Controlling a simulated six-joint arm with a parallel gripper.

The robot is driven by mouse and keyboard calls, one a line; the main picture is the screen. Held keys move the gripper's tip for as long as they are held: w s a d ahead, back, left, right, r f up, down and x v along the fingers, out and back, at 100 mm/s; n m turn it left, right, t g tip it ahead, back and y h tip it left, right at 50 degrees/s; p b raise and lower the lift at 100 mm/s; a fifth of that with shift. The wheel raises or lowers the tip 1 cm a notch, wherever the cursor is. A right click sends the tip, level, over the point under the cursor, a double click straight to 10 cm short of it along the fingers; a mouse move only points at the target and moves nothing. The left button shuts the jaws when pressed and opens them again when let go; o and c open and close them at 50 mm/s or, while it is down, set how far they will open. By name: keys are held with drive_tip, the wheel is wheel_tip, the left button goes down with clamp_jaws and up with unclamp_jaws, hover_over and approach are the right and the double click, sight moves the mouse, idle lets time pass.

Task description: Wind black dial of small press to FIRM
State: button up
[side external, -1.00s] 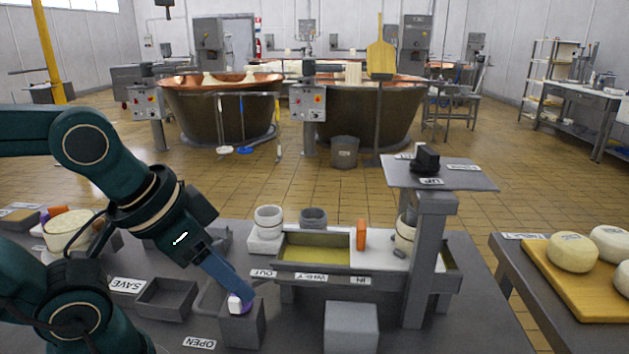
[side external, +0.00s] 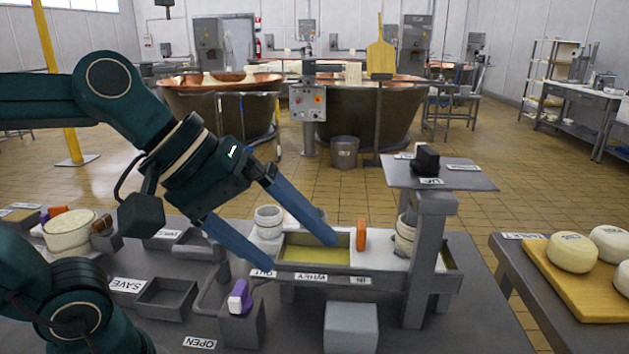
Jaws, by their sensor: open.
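The small press (side external: 428,260) stands at the right of the grey bench, with a post and a flat grey top plate (side external: 460,180). The black dial (side external: 426,158) sits on that plate, a dark block with labels around it. The front label reads UP; the other labels are too small to read. My gripper (side external: 299,255) is open and empty, its two blue fingers spread over the left part of the whey tray. It is left of and lower in the picture than the dial, well apart from it.
A purple and white lever (side external: 240,297) stands on a grey block near the OPEN label. An orange block (side external: 361,235) and white moulds (side external: 268,221) stand by the whey tray (side external: 315,240). Cheeses lie on a board (side external: 560,278) on the right table.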

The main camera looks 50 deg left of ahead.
drive_tip(key=w+d+r+n+t+h, duration=0.1)
drive_tip(key=w+d+r+n+h, duration=0.2)
drive_tip(key=w+r+n, duration=0.35)
drive_tip(key=n+t+h, duration=0.2)
drive_tip(key=n+t, duration=0.1)
drive_tip(key=n, duration=1)
approach(426, 148)
drive_tip(key=d, duration=0.1)
drive_tip(key=d+r, duration=0.1)
drive_tip(key=d, duration=0.3)
drive_tip(key=shift+w+d+r, duration=0.2)
drive_tip(key=shift+w+r, duration=0.1)
drive_tip(key=shift+r, duration=0.05)
drive_tip(key=shift+n+y, duration=0.3)
drive_tip(key=shift+n, duration=0.45)
drive_tip(key=w+a+f, duration=0.2)
drive_tip(key=w+f, duration=0.1)
drive_tip(key=shift+w+f, duration=0.2)
drive_tip(key=shift+f, duration=0.1)
drive_tip(key=shift+x, duration=2.35)
drive_tip(key=shift+c, duration=0.3)
